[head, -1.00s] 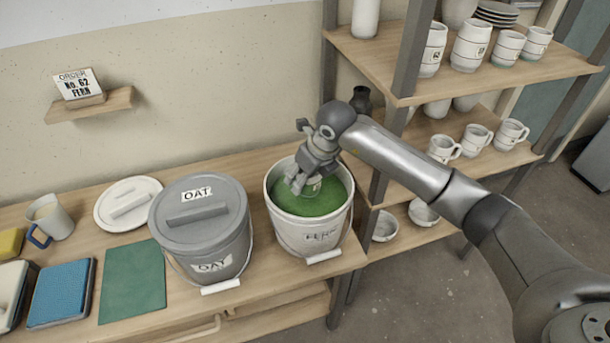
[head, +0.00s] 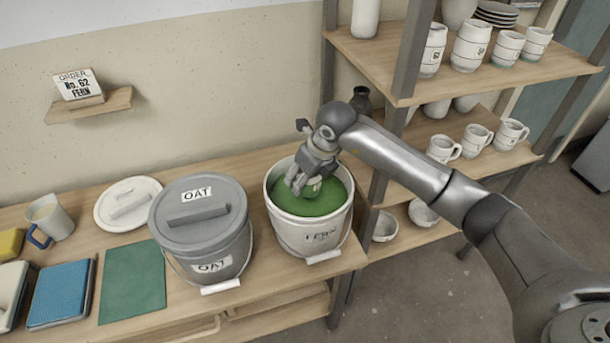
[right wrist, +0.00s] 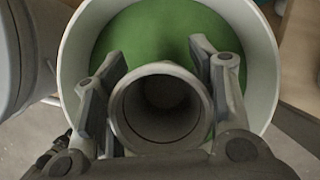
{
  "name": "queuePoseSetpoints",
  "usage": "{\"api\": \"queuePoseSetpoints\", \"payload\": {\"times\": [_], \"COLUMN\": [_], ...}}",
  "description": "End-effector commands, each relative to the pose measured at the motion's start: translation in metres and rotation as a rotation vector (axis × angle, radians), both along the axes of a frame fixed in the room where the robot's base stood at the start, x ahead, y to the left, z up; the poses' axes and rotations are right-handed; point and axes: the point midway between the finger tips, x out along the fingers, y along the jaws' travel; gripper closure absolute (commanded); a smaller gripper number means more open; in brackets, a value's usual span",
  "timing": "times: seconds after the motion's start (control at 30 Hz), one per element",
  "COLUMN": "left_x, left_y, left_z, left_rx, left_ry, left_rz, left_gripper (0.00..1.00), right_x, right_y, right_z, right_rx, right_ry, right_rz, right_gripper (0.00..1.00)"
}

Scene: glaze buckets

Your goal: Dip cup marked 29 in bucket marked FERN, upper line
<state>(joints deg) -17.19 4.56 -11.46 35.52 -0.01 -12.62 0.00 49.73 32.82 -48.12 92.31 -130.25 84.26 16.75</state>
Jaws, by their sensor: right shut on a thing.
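The white FERN bucket (head: 300,238) stands open at the bench's right end, holding green glaze (head: 325,200). My right gripper (head: 302,186) reaches down into the bucket. It is shut on a cup (right wrist: 160,118), with one finger on either side. In the right wrist view I look into the cup's round, hollow mouth, with green glaze behind it. In the head view the gripper mostly hides the cup. Its number and any line on it cannot be seen, nor exactly how deep it sits. My left gripper is not in view.
A lidded grey OAT bucket (head: 205,240) stands close left of the FERN bucket. Shelves with cups (head: 470,48) stand right. The order card (head: 78,88) reads No. 62 FERN.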

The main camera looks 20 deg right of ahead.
Motion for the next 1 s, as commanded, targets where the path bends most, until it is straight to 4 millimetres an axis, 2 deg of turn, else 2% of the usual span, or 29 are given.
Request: {"api": "queuePoseSetpoints", "payload": {"times": [0.47,1.0], "left_x": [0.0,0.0], "left_y": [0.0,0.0], "left_z": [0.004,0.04], "left_rx": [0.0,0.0], "left_ry": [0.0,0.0], "left_rz": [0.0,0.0], "left_gripper": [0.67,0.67], "right_x": [0.001,0.001], "right_y": [0.0,0.0], "right_z": [0.006,0.07], "right_rx": [0.001,0.0], "right_ry": [-0.002,-0.002], "right_rz": [0.0,0.0], "right_gripper": [0.77,0.77]}}
